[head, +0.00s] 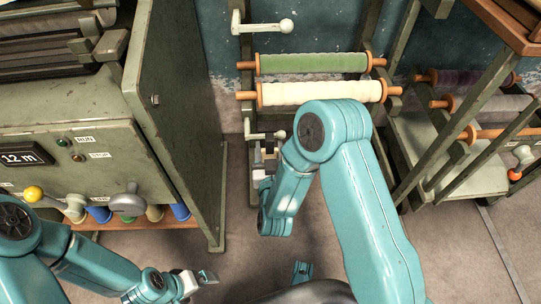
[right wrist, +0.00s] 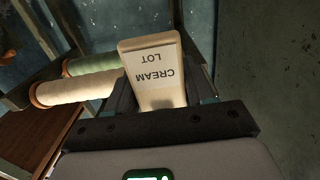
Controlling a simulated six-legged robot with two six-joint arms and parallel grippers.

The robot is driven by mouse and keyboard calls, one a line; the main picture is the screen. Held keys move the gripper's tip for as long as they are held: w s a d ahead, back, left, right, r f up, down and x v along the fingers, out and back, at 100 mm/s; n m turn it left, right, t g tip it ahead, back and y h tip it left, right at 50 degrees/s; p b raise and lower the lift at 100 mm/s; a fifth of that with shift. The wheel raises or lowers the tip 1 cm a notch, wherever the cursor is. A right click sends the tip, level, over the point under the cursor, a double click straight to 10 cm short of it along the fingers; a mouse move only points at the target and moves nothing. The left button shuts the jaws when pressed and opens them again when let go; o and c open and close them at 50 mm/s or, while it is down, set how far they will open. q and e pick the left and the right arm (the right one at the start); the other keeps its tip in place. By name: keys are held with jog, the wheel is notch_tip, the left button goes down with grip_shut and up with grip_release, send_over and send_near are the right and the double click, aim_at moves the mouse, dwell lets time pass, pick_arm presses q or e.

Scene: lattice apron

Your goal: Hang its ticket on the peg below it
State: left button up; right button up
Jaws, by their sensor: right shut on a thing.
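The ticket (right wrist: 152,62) is a cream tag reading "CREAM LOT", upside down in the right wrist view. My right gripper (right wrist: 160,100) is shut on it, with a finger on each side. In the head view my right gripper (head: 265,157) is below the left end of the cream roll (head: 322,92), close to a pale peg with a round knob (head: 279,134). I cannot tell whether the ticket touches the peg. The cream roll also shows in the right wrist view (right wrist: 80,90). My left gripper (head: 200,278) is low at the left, its jaw gap unclear.
A green roll (head: 313,63) lies above the cream one, and another knobbed peg (head: 284,25) is above that. A green machine (head: 180,110) stands at the left. A second rack with a purple roll (head: 465,78) stands at the right. The floor between is clear.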

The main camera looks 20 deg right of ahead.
jog(key=shift+w+d+f+b, duration=0.2)
jog(key=shift+w+f+b, duration=0.15)
jog(key=shift+w, duration=0.35)
jog(key=shift+w+d+f+b, duration=0.2)
jog(key=shift+w+f+b, duration=0.15)
jog(key=shift+w, duration=0.35)
jog(key=o, duration=1.1)
jog(key=shift+s, duration=0.1)
